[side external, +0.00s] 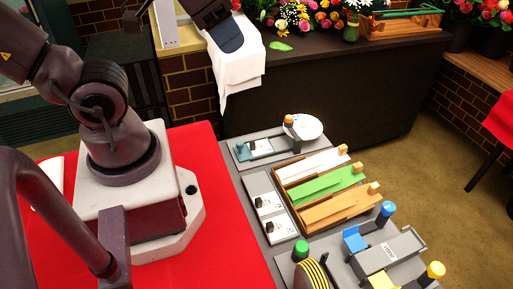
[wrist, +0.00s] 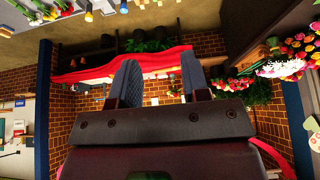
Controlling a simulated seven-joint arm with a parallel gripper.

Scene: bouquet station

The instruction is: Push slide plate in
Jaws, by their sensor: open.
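A wooden rack (side external: 289,206) on the work table holds a white plate (side external: 312,165), a green plate (side external: 328,184) and an orange plate (side external: 340,207), side by side. Each has a small wooden knob at its right end and sticks out toward the right. A grey fixture (side external: 405,247) with a blue block stands at the lower right. I cannot tell which part is the slide plate. My gripper (wrist: 162,80) is open and empty in the wrist view, its fingers well apart. In the side view it is only partly visible at the top, far from the rack.
A dark counter (side external: 330,85) with flowers stands behind the table. Grey panels with white switches (side external: 268,205), a round white dial (side external: 306,127) and colored knobs surround the rack. A red cloth (side external: 225,250) lies at left.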

